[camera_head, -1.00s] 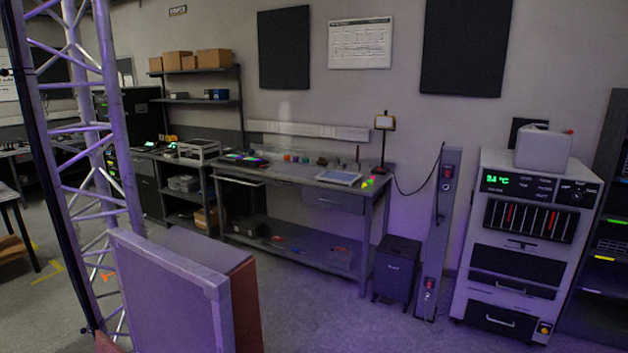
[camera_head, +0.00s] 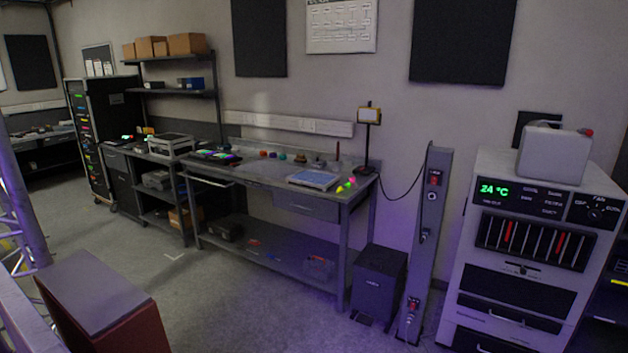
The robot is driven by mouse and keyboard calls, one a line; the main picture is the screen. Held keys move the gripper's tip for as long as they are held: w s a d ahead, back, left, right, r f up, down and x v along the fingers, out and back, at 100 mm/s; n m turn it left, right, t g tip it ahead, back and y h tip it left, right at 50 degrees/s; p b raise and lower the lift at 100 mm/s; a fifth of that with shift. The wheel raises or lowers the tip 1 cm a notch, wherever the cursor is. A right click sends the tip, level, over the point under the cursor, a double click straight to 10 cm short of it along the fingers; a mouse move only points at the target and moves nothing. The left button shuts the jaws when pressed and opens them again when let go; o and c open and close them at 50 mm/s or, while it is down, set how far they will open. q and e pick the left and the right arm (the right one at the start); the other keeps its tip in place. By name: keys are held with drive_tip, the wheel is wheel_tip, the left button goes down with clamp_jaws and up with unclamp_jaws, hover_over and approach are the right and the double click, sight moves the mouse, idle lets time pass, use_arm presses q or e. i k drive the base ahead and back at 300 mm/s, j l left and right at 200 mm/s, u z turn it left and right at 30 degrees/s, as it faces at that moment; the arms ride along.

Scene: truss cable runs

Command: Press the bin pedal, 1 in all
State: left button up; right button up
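A dark grey box-shaped bin (camera_head: 379,283) stands on the floor right of the workbench, against the wall. Small lettering shows on its front, too small to read. A small dark pedal (camera_head: 361,319) seems to stick out low at its front, near the floor. The lid looks closed. Neither of my grippers is in view.
A workbench (camera_head: 290,222) with several small items stands left of the bin. A grey post (camera_head: 424,245) with red switches stands close right of it, then a white cabinet (camera_head: 522,255). A purple-lit truss and a flat-topped case (camera_head: 92,286) are at lower left. Open floor (camera_head: 235,300) lies between.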

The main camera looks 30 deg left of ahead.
sight(363, 319)
drive_tip(key=i+j+u, duration=0.15)
drive_tip(key=i+j, duration=0.25)
drive_tip(key=i+j+u, duration=0.15)
drive_tip(key=i+j, duration=0.2)
drive_tip(key=i, duration=0.25)
drive_tip(key=i+j, duration=0.1)
drive_tip(key=j, duration=0.2)
drive_tip(key=i+j, duration=0.1)
drive_tip(key=j, duration=0.15)
drive_tip(key=i+j, duration=0.15)
drive_tip(key=j, duration=0.15)
